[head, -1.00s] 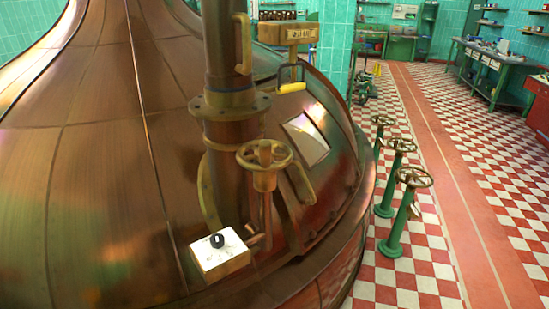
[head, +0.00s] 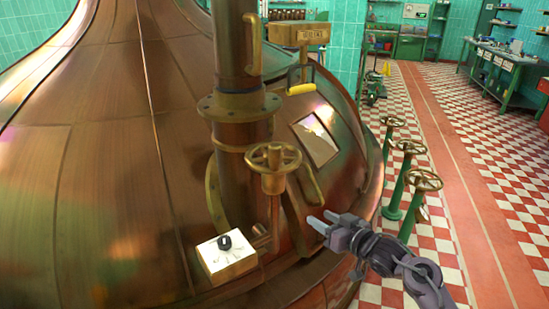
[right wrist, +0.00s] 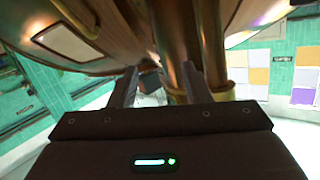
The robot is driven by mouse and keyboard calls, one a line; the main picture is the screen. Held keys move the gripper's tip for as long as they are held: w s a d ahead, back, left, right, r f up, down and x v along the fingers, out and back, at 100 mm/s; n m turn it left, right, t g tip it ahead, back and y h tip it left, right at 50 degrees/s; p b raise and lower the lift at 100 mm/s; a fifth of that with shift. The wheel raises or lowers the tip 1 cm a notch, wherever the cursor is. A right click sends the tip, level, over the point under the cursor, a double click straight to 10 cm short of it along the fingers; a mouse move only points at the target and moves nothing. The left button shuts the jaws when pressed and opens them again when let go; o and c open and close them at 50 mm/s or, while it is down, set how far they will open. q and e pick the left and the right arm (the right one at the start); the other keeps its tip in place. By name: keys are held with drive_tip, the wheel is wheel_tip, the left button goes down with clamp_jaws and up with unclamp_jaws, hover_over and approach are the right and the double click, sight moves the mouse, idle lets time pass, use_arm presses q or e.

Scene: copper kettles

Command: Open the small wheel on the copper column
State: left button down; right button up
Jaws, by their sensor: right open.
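The small brass wheel (head: 273,158) sits on a short valve stem in front of the copper column (head: 238,60), low on the copper kettle. My right gripper (head: 322,222) is open and empty, to the right of and lower than the wheel in the head view, apart from it. In the right wrist view its two fingers (right wrist: 157,88) point toward copper and brass pipework (right wrist: 180,50); I cannot make out the wheel there. My left gripper is not in view.
A white box with a black knob (head: 226,256) sits on the kettle (head: 110,180) below the wheel. Green floor stands with handwheels (head: 424,181) stand right, behind my right arm. Checkered floor (head: 490,160) is open farther right.

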drive_tip(key=s+a+r+n+y, duration=0.1)
drive_tip(key=a+r+n+y, duration=0.1)
drive_tip(key=r, duration=0.5)
drive_tip(key=s+a+r+n+y, duration=0.1)
drive_tip(key=s+a+r, duration=0.15)
drive_tip(key=r, duration=0.55)
drive_tip(key=n+g+y, duration=0.1)
drive_tip(key=n+y, duration=0.1)
approach(280, 154)
drive_tip(key=x, duration=0.4)
drive_tip(key=p+x, duration=0.2)
drive_tip(key=x, duration=0.4)
drive_tip(key=shift+a, duration=0.1)
drive_tip(key=shift+w+a+f+p, duration=0.1)
drive_tip(key=shift+w+a+p, duration=0.2)
drive_tip(key=shift+w+a, duration=0.15)
drive_tip(key=shift+s, duration=0.1)
clamp_jaws()
